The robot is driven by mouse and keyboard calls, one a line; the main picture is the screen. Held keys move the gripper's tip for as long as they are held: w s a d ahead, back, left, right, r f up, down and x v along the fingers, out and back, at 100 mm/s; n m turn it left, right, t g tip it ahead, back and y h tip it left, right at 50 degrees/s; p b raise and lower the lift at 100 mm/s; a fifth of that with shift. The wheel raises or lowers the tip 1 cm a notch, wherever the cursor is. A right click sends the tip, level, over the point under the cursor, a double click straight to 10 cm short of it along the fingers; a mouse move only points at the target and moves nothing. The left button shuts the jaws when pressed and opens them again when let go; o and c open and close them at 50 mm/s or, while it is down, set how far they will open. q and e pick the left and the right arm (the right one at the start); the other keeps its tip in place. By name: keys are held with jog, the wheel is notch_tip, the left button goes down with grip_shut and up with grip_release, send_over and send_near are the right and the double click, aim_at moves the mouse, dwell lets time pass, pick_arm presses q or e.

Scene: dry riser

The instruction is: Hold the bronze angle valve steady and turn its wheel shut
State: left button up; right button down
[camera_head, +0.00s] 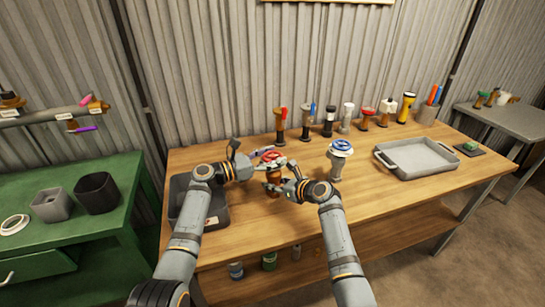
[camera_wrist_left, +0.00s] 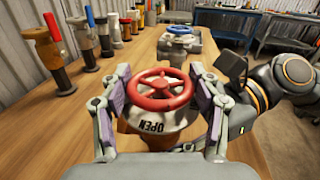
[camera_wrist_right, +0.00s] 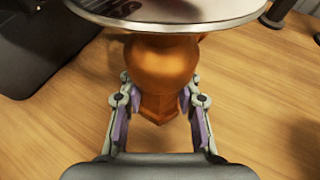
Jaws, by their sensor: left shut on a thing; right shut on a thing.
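The bronze angle valve (camera_head: 273,176) stands on the wooden workbench between my two grippers. Its red wheel (camera_wrist_left: 160,90) sits on top, above a white collar marked OPEN (camera_wrist_left: 160,126). My left gripper (camera_wrist_left: 163,95) is at wheel height, its fingers on either side of the wheel and shut on it. My right gripper (camera_wrist_right: 158,108) is lower and shut on the bronze body (camera_wrist_right: 160,75), with a finger on each side. In the right wrist view a pale round disc (camera_wrist_right: 165,12) covers the top of the valve, so the wheel is hidden there.
A blue-wheeled valve (camera_head: 339,158) stands just right of my right gripper. A dark tray (camera_head: 180,205) lies to the left, and a grey tray (camera_head: 418,157) to the right. Several valves and tools, including a yellow flashlight (camera_head: 406,108), line the back of the bench (camera_head: 375,205).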

pick_arm(q)
jog(key=m+g, duration=0.1)
jog(key=m+g+h, duration=0.1)
jog(key=g, duration=0.1)
jog(key=shift+w+a+f, duration=0.1)
jog(key=shift+w, duration=0.15)
jog(key=shift+m+g+h, duration=0.3)
jog(key=shift+m+g, duration=0.1)
jog(key=shift+s+a+g, duration=0.1)
jog(key=shift+s+g, duration=0.1)
jog(key=shift+g, duration=0.1)
jog(key=o, duration=1.2)
jog(key=shift+c, duration=0.2)
jog(key=v, duration=1.1)
jog(key=shift+a, duration=0.4)
jog(key=shift+f, duration=0.2)
